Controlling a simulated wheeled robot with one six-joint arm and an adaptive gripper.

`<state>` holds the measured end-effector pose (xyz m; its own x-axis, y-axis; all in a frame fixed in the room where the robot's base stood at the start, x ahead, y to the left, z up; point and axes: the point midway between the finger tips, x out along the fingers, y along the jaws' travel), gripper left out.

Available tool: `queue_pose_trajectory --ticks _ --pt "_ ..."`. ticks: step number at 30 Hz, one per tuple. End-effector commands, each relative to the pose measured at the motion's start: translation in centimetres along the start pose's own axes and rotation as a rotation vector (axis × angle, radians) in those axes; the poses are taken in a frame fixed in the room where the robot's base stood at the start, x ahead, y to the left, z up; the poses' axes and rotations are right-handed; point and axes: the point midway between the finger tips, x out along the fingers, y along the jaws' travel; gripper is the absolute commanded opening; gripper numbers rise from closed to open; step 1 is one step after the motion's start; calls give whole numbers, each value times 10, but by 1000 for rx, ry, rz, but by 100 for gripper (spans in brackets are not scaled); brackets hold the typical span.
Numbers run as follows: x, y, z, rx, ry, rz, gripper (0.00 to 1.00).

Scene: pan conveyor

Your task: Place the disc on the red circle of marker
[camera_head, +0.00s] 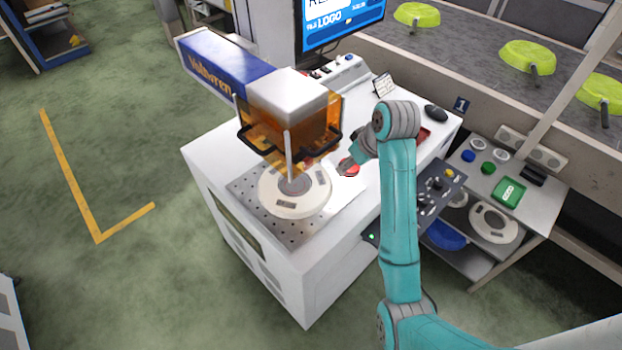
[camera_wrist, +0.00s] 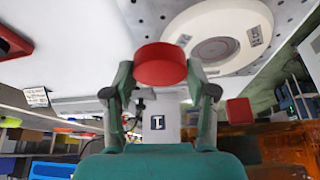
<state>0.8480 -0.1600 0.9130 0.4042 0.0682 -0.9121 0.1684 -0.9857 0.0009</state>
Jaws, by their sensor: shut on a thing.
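A red disc (camera_wrist: 160,65) is held between the fingertips of my gripper (camera_wrist: 161,72) in the wrist view. In the head view the red disc (camera_head: 349,169) shows at the end of my arm, over the white machine top, with the gripper partly hidden by the wrist. The marking machine (camera_head: 225,65) has a blue and white head with an amber shield (camera_head: 270,125). Under it lies a round white fixture (camera_head: 310,202) with a greyish-red circle (camera_head: 295,186) at its centre. The fixture also shows in the wrist view (camera_wrist: 185,45). My gripper is to the right of the fixture, apart from it.
The fixture sits on a perforated metal plate (camera_head: 249,202). The amber shield and a thin upright rod (camera_head: 289,155) stand close over its circle. A small red block (camera_wrist: 238,111) shows in the wrist view. A monitor (camera_head: 340,25) and mouse (camera_head: 436,113) are farther back.

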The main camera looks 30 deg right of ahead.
Motion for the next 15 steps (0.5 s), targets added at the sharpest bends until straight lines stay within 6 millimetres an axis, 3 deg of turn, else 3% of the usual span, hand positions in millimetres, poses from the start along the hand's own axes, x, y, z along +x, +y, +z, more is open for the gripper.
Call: queue_pose_trajectory --ticks 9,15 --pt "43 0 20 1 -3 -1 18" --pt "58 0 26 1 -2 0 18"
